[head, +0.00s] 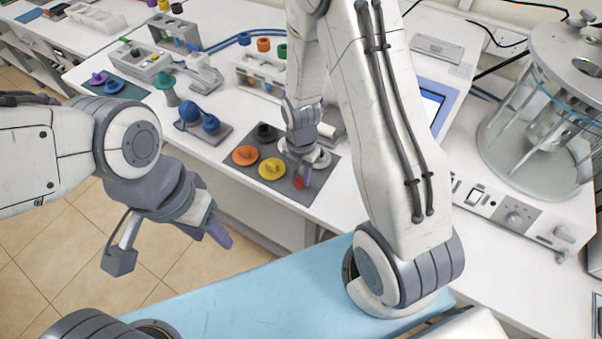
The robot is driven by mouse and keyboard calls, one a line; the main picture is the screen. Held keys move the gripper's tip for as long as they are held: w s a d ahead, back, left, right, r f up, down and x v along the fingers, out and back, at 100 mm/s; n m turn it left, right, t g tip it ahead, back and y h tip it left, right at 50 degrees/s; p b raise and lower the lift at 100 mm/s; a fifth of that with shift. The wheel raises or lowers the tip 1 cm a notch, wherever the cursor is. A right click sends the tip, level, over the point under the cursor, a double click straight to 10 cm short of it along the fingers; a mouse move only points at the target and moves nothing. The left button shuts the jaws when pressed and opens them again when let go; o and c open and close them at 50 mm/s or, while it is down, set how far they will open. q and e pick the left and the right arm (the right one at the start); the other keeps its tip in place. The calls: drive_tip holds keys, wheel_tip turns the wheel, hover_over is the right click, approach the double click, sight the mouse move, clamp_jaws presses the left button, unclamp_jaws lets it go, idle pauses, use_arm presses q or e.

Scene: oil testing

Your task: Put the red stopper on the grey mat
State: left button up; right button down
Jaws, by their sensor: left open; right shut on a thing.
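The red stopper (299,182) is small and partly hidden by my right gripper (303,178). My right gripper points down and is shut on the red stopper, at the front right part of the grey mat (312,205). I cannot tell whether the stopper touches the mat. An orange stopper (245,155), a yellow stopper (271,169) and a black stopper (265,133) stand on the same mat. My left gripper (217,232) is open and empty, out over the floor in front of the bench.
Behind the mat stands a rack (262,70) with coloured stoppers. To the left are a grey pad with blue stoppers (211,124) and a teal stopper (165,82). A glass-walled apparatus (545,120) stands at the right. The bench's front edge is close to the mat.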

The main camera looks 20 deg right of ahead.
sight(301, 177)
drive_tip(key=c, duration=0.6)
unclamp_jaws()
drive_tip(key=shift+r, duration=0.25)
drive_tip(key=shift+w+r, duration=0.1)
drive_tip(key=shift+r, duration=0.25)
wheel_tip(301, 177, up, 10)
drive_tip(key=b, duration=0.1)
drive_tip(key=s+a+r+m, duration=0.2)
drive_tip(key=s+a+m, duration=0.2)
drive_tip(key=s+m, duration=0.2)
drive_tip(key=s+a+r+m, duration=0.3)
drive_tip(key=s+a+m, duration=0.1)
drive_tip(key=s+m, duration=0.2)
drive_tip(key=s+a+r+m+y, duration=0.1)
drive_tip(key=s+a+r+m, duration=0.2)
drive_tip(key=s+m, duration=0.3)
drive_tip(key=shift+s+a+r, duration=0.15)
drive_tip(key=shift+a+r, duration=0.05)
drive_tip(key=shift+a, duration=0.5)
